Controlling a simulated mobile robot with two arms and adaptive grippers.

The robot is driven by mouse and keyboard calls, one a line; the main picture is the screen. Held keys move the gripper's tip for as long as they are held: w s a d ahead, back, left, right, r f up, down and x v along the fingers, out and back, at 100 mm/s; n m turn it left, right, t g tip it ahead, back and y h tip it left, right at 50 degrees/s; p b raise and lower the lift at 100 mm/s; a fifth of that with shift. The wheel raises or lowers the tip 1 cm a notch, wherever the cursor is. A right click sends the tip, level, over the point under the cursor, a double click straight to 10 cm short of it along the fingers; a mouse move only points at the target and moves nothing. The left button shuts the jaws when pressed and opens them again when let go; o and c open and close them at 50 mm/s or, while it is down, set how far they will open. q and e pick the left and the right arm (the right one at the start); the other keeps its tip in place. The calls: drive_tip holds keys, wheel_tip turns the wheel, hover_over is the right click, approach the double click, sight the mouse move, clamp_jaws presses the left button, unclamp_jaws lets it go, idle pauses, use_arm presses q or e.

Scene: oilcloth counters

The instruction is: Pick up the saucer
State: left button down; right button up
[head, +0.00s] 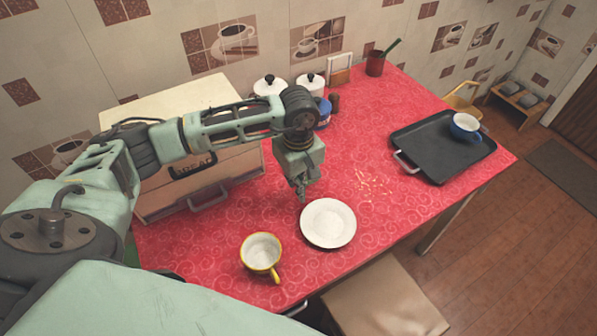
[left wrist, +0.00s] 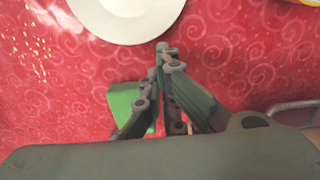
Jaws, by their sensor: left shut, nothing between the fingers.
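The white saucer (head: 328,223) lies flat on the red patterned oilcloth, and nothing stands on it. My left gripper (head: 303,197) is just behind the saucer's far left edge, pointing down, shut and empty. In the left wrist view the saucer (left wrist: 125,12) shows in part at the top, and the shut fingertips (left wrist: 163,50) are a little apart from its rim in the picture. How high the fingertips are above the cloth I cannot tell. My right gripper is not in view.
A yellow cup (head: 261,252) stands left of the saucer. Crumbs (head: 370,184) lie to its right. A bread box (head: 238,163) and white-lidded canisters (head: 270,84) stand behind. A stool (head: 385,300) is in front.

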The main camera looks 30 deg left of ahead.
sight(318, 227)
use_arm(q)
drive_tip(key=shift+w+f, duration=0.1)
drive_tip(key=shift+f, duration=1.9)
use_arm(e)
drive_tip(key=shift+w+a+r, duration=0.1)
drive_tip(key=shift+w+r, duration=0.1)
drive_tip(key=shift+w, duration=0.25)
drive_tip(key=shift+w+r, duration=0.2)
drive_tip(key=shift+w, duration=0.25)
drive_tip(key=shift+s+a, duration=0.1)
use_arm(q)
drive_tip(key=shift+d, duration=0.25)
drive_tip(key=s+d, duration=0.1)
drive_tip(key=d, duration=0.1)
drive_tip(key=s+d+b, duration=0.1)
drive_tip(key=s+d, duration=0.1)
drive_tip(key=d, duration=0.1)
drive_tip(key=s+d, duration=0.1)
drive_tip(key=d, duration=0.1)
drive_tip(key=shift+s+d+f+b, duration=0.1)
drive_tip(key=shift+s+d+b, duration=0.2)
drive_tip(key=shift+b, duration=0.1)
drive_tip(key=shift+s+d, duration=0.2)
drive_tip(key=shift+d, duration=0.05)
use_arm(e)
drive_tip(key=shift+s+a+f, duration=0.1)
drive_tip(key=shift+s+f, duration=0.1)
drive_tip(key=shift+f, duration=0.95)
use_arm(q)
drive_tip(key=shift+r, duration=0.25)
